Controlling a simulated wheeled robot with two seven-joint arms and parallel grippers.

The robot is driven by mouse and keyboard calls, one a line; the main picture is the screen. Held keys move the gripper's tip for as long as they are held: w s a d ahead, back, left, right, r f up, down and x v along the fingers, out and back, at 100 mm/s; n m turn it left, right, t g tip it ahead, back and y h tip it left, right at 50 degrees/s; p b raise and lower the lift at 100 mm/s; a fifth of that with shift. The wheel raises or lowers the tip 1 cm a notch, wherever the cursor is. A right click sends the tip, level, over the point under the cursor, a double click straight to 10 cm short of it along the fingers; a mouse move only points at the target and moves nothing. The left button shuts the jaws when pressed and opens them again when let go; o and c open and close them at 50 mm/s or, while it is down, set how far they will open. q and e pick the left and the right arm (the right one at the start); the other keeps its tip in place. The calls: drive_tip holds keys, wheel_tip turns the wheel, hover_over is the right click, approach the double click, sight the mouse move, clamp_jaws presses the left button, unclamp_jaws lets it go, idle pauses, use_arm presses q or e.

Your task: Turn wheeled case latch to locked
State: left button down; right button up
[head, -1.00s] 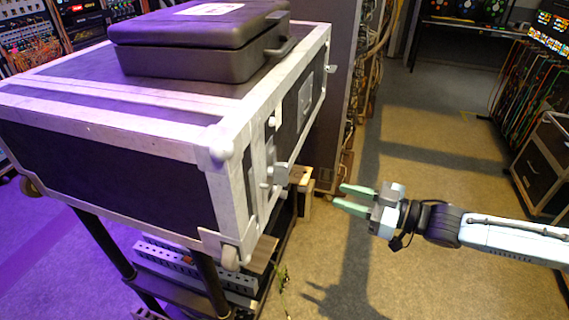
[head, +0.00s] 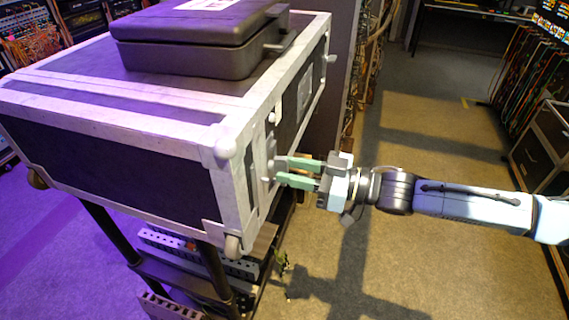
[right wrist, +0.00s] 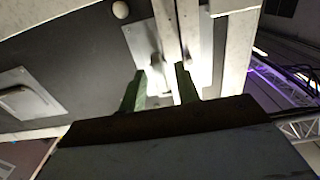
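The wheeled case (head: 110,170) is dark with pale metal edging and stands at the left in the head view. Its latch (head: 270,166) is a small grey metal piece on the case's right-hand face, partly hidden by my gripper. In the right wrist view the latch's metal plate (right wrist: 143,42) lies just ahead of the fingers. My right gripper (head: 277,171) has two green fingers, apart, with their tips at the latch. They also show in the right wrist view (right wrist: 160,85), a gap between them. I cannot tell whether they touch the latch. My left gripper is not in view.
A black hard case (head: 200,45) lies on top of the wheeled case. A dark cart frame (head: 205,270) stands under it. A rack with hanging cables (head: 525,90) is at the right. The floor (head: 430,150) between is clear.

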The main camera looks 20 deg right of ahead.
drive_tip(key=shift+x, duration=1.05)
clamp_jaws()
